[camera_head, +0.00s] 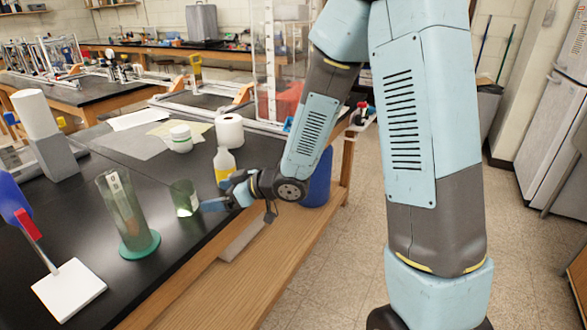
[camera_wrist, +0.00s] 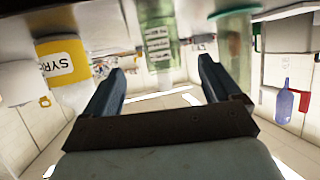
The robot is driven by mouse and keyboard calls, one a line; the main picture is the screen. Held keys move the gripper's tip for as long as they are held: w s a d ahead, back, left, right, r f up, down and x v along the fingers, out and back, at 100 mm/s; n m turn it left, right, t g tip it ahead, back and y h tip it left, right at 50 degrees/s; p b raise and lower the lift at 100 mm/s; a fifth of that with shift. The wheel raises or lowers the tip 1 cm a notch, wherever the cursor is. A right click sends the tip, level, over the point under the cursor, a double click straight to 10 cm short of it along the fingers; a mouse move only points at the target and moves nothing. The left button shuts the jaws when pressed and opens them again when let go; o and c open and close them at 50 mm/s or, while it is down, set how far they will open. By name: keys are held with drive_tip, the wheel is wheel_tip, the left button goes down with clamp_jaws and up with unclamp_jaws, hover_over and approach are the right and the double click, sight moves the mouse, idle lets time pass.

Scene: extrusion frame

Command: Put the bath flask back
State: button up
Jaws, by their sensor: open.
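A small green glass vessel with a white label (camera_head: 184,198), which I take for the bath flask, stands upright near the black bench's front edge. No label I can read confirms its name. In the wrist view, which is upside down, the vessel (camera_wrist: 158,42) appears ahead of the gap between my fingers. My gripper (camera_head: 210,205) is open and empty, low over the bench, just right of the vessel. It shows in the wrist view (camera_wrist: 158,70) with both fingers apart. I cannot tell whether the fingertips reach beside the glass.
A yellow-labelled bottle (camera_head: 224,165) stands close behind my gripper. A tall green cylinder on a round base (camera_head: 125,215) stands left of the vessel. A white jar (camera_head: 180,138) and paper roll (camera_head: 229,131) are behind. A white plate (camera_head: 68,290) lies front left.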

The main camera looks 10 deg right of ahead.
drive_tip(key=d+r+m+t+h, duration=0.25)
drive_tip(key=d+r+h, duration=0.3)
drive_tip(key=d, duration=0.55)
drive_tip(key=d+r+m+t+h, duration=0.2)
drive_tip(key=d+r+m+h, duration=0.25)
drive_tip(key=d+r, duration=0.4)
drive_tip(key=s+d+r+m+g, duration=0.1)
drive_tip(key=s+d+m, duration=0.1)
drive_tip(key=s, duration=0.5)
drive_tip(key=s+d+r+m+g+h, duration=0.1)
drive_tip(key=s+d+r+m+g, duration=0.1)
drive_tip(key=s+d, duration=0.2)
drive_tip(key=s+d+r+m+g+h, duration=0.1)
drive_tip(key=s+d, duration=0.3)
drive_tip(key=s, duration=0.6)
drive_tip(key=shift+r+m, duration=0.4)
drive_tip(key=shift+r, duration=0.35)
drive_tip(key=shift+s+a+g, duration=0.1)
drive_tip(key=shift+g, duration=0.15)
